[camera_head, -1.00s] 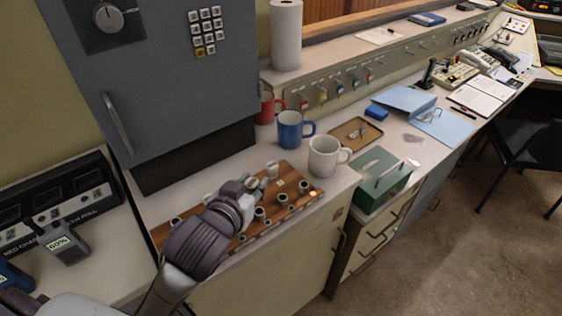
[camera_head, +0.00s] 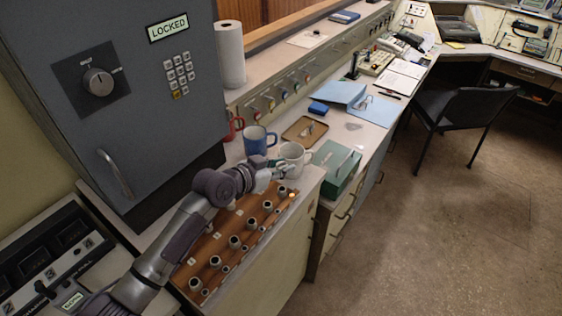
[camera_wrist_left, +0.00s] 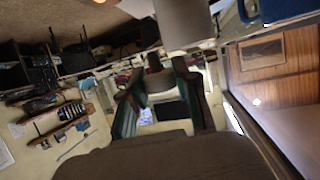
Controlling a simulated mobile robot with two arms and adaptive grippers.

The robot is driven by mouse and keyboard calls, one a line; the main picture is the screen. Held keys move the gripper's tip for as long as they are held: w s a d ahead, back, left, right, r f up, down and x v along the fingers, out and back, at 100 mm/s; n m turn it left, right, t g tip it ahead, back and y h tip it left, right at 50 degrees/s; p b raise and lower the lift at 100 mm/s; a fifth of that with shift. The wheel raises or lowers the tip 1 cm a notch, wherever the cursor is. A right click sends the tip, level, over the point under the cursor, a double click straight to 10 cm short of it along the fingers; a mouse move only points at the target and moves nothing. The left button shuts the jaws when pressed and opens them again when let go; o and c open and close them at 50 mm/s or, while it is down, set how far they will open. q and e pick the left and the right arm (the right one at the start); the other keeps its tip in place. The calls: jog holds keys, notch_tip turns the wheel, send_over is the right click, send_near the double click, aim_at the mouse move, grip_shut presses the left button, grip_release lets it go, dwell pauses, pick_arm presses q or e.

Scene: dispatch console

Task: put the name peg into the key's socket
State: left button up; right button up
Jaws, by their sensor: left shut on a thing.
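My left gripper (camera_head: 281,172) is shut on a small pale thing, probably the name peg, at the far right end of the wooden board (camera_head: 197,243), in front of the white mug (camera_head: 294,155). The fingers cover most of the held peg, and its name cannot be read. The board lies on the counter and carries rows of round grey sockets (camera_head: 234,241) with small white labels. In the left wrist view my gripper (camera_wrist_left: 167,82) shows dark and tilted, and the peg is not clear there. My right gripper is not in view.
A blue mug (camera_head: 257,141) and a red mug (camera_head: 234,127) stand behind the white mug. A green box (camera_head: 335,166) stands to the right, and a brown tray (camera_head: 291,136) with small items lies behind. The grey locked cabinet (camera_head: 128,65) rises at the left.

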aim_at(282, 187)
pick_arm(q)
jog(key=shift+f+b, duration=0.3)
jog(key=shift+f, duration=0.15)
jog(key=shift+d+f+b, duration=0.1)
jog(key=shift+f+b, duration=1.9)
jog(key=shift+f, duration=0.4)
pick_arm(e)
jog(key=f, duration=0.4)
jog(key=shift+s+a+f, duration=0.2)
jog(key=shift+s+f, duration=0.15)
pick_arm(q)
jog(key=shift+f+b, duration=0.35)
jog(key=shift+f, duration=0.1)
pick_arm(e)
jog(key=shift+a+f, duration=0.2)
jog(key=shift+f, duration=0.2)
pick_arm(q)
jog(key=shift+f+b, duration=0.4)
jog(key=shift+f, duration=0.05)
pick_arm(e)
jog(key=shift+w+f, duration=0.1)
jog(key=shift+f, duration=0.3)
pick_arm(q)
jog(key=shift+s+f, duration=0.15)
jog(key=shift+f, duration=0.1)
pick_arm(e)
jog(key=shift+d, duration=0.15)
